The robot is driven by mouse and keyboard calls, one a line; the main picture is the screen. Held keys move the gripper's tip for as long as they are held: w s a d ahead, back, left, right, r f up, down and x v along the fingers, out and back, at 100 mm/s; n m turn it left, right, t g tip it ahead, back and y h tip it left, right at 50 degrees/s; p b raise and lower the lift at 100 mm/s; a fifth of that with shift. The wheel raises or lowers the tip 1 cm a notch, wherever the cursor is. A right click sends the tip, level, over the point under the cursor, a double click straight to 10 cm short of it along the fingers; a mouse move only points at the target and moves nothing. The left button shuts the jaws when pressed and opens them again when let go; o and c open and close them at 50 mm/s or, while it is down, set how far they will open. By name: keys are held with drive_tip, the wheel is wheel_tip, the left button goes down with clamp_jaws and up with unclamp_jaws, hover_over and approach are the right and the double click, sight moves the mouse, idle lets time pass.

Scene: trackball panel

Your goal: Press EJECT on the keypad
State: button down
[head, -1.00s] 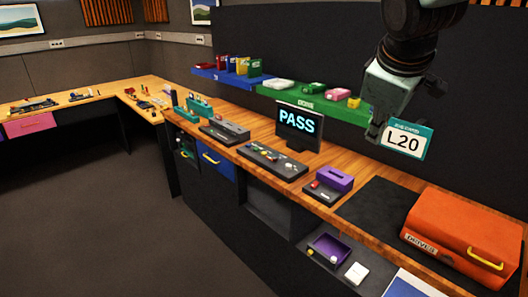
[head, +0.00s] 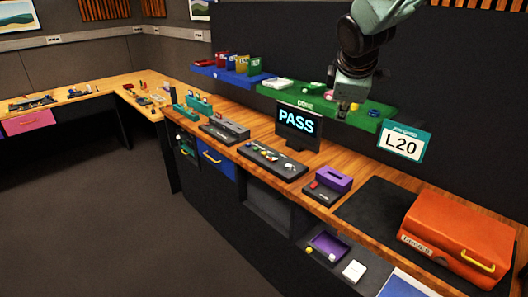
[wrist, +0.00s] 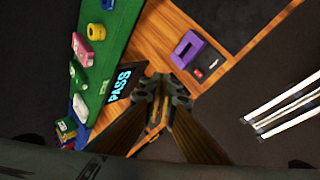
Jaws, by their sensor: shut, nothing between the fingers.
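A dark panel with several small keys and knobs (head: 270,160) lies on the wooden bench in front of the screen reading PASS (head: 297,125). The word EJECT cannot be read on anything, so I cannot tell which part is that key. My gripper (head: 342,106) is shut and empty, in the air to the right of and above the screen, in front of the green shelf. In the wrist view my gripper (wrist: 157,88) points down beside the PASS screen (wrist: 119,84), and its body hides the panel.
The green shelf (head: 300,101) and blue shelf (head: 225,75) hold small items. A purple box on a dark base (head: 330,184) stands right of the panel. An orange case (head: 460,230) sits farther right, below the L20 card (head: 403,142). Another dark device (head: 224,130) stands left.

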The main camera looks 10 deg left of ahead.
drive_tip(key=w+a+f+n+p, duration=0.25)
drive_tip(key=w+a+n, duration=0.2)
drive_tip(key=w, duration=0.65)
drive_tip(key=n+y+p, duration=0.5)
drive_tip(key=n+p, duration=0.5)
drive_tip(key=n, duration=0.2)
hover_over(265, 153)
wheel_tip(265, 153, down, 19)
drive_tip(key=shift+t, duration=0.4)
drive_tip(key=shift+f, duration=0.25)
drive_tip(key=shift+f+b, duration=2.25)
drive_tip(key=shift+f, duration=0.7)
drive_tip(key=shift+f+b, duration=1.15)
drive_tip(key=shift+b, duration=0.1)
drive_tip(key=shift+f+b, duration=0.6)
drive_tip(key=shift+b, duration=0.25)
